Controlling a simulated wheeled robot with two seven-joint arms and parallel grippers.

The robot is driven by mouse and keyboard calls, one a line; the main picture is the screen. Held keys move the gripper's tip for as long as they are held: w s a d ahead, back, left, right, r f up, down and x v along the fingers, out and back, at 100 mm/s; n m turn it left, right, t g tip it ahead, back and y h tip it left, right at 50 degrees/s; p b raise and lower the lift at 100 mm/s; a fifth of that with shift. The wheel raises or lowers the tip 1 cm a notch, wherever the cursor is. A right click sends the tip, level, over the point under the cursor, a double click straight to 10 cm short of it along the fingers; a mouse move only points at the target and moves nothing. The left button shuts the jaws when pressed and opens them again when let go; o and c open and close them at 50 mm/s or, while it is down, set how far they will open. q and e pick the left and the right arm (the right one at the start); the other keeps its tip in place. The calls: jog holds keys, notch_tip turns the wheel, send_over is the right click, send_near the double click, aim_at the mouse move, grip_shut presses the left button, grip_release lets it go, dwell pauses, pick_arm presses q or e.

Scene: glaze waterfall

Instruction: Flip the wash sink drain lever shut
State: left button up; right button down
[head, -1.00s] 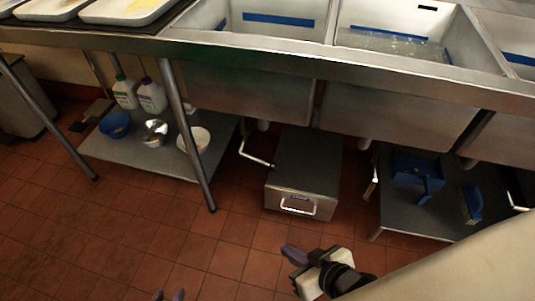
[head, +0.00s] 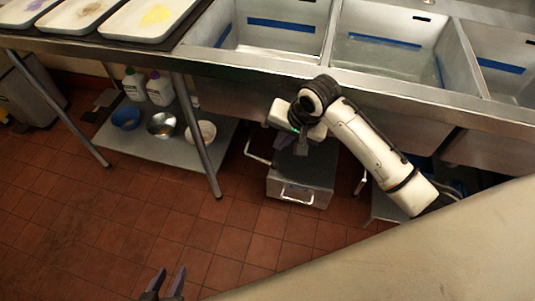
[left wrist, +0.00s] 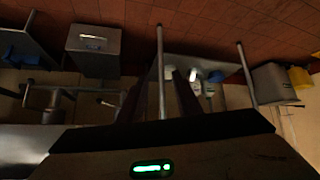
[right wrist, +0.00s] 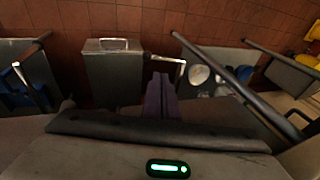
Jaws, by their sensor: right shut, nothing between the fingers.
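A pale bent drain lever (head: 257,157) shows under the left sink basin (head: 270,35), just left of the grey box on the floor. In the right wrist view this lever (right wrist: 167,60) passes close beyond my fingertips; whether they touch it I cannot tell. Another lever (head: 361,183) hangs right of the box. The frames do not label which belongs to the wash sink. My right gripper (head: 300,146) is shut and empty under the sink front, above the box; its fingers (right wrist: 160,82) lie together. My left gripper (head: 166,284) is open and empty, low over the floor.
The grey metal box (head: 302,178) stands below the basins. A low shelf (head: 185,160) with bowls and bottles is at left, behind a table leg (head: 198,135). The middle basin (head: 385,60) holds water. Floor in front is clear.

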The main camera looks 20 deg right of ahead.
aim_at(264, 161)
jog(key=shift+f, duration=0.1)
